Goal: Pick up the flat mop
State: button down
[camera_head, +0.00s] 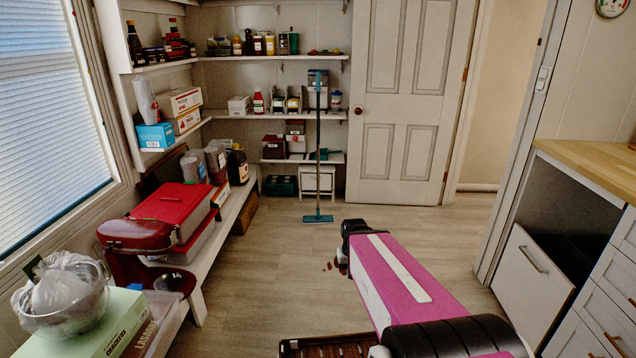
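The flat mop (318,218) stands upright at the back of the room. The mop is clear of my arm in the picture.
A low white bench (226,238) with boxes and a red case (168,212) runs along the left. Shelves of goods line the back. A white door (404,110) stands right of the mop. Cabinets (606,300) flank the right.

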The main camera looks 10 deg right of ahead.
aim_at(318, 219)
jog(key=i+z, duration=0.2)
jog(key=z, duration=0.2)
jog(key=i+j+z, duration=0.15)
jog(key=z, duration=0.3)
